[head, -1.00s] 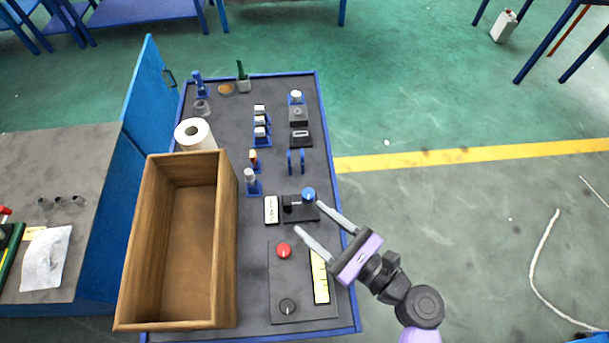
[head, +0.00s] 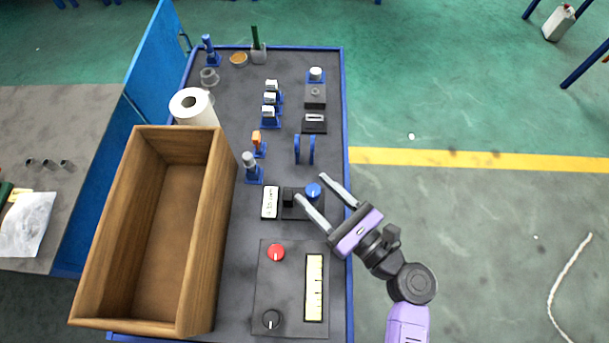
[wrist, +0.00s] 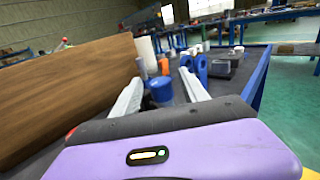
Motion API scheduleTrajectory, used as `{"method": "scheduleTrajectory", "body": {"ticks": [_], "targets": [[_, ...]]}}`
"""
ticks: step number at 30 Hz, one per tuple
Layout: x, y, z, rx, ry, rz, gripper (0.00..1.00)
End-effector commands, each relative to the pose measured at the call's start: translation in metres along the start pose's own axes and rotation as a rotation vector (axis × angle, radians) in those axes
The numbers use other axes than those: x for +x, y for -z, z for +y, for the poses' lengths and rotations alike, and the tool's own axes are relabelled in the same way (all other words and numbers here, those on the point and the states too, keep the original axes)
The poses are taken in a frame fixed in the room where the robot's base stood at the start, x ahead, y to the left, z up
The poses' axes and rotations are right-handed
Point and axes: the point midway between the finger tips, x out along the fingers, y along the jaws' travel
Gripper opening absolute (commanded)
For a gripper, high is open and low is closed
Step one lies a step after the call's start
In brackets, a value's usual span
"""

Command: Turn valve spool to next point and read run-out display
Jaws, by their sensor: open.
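A small black fixture (head: 290,210) with a blue knob (head: 313,191) at its right end stands on the dark bench top. No separate valve spool can be made out there. A white display plate (head: 270,203) with small dark characters lies just left of the fixture; its reading is too small to make out. My gripper (head: 311,187) is open and empty, with its fingertips on either side of the blue knob in the head view. In the wrist view the blue knob (wrist: 161,90) shows between the fingers. Contact cannot be told.
A control panel (head: 263,300) with a red knob (head: 276,252), a black knob (head: 271,319) and a yellowish scale (head: 314,288) lies nearer. A tall wooden box (head: 222,180) stands left. Blue stands (head: 305,150) and small parts fill the far bench. Right of the bench is open floor.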

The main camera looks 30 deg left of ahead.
Motion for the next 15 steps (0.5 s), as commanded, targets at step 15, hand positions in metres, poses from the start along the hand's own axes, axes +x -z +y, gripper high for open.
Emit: {"method": "scheduleTrajectory", "body": {"ticks": [15], "targets": [[0.045, 0.0, 0.0, 0.001, 0.0, 0.001, 0.52]]}}
